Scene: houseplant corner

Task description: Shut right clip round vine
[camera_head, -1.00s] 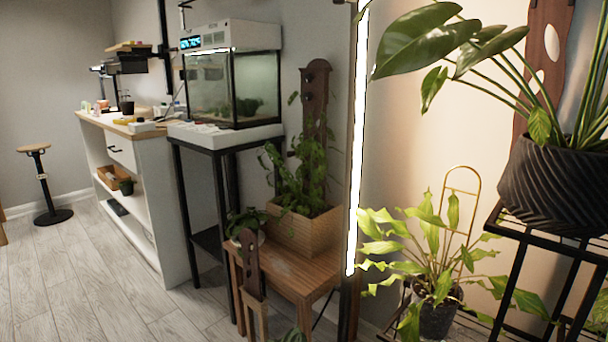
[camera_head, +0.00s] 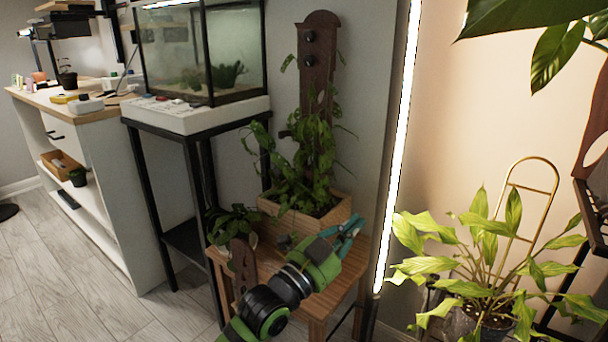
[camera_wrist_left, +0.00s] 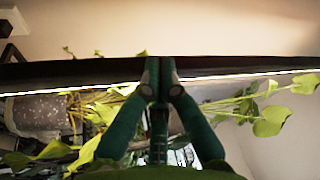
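A leafy green vine (camera_head: 318,150) climbs a dark brown wooden board (camera_head: 318,90) that stands in a wooden planter box (camera_head: 330,219). Two small black fittings, perhaps clips, sit on the upper board: an upper one (camera_head: 309,36) and a lower one (camera_head: 307,61). I cannot tell which is the right clip, or whether either is open. My left gripper (camera_head: 357,224) is in front of the planter's lower right, below the vine. In the left wrist view its green fingers (camera_wrist_left: 160,76) meet at their tips with nothing seen between them. My right gripper is out of view.
The planter stands on a wooden bench (camera_head: 350,268), beside a small potted plant (camera_head: 232,222). A glass tank (camera_head: 205,55) on a black-legged stand is at left. A bright light strip (camera_head: 396,150) and a yellow-green plant (camera_head: 487,255) are at right.

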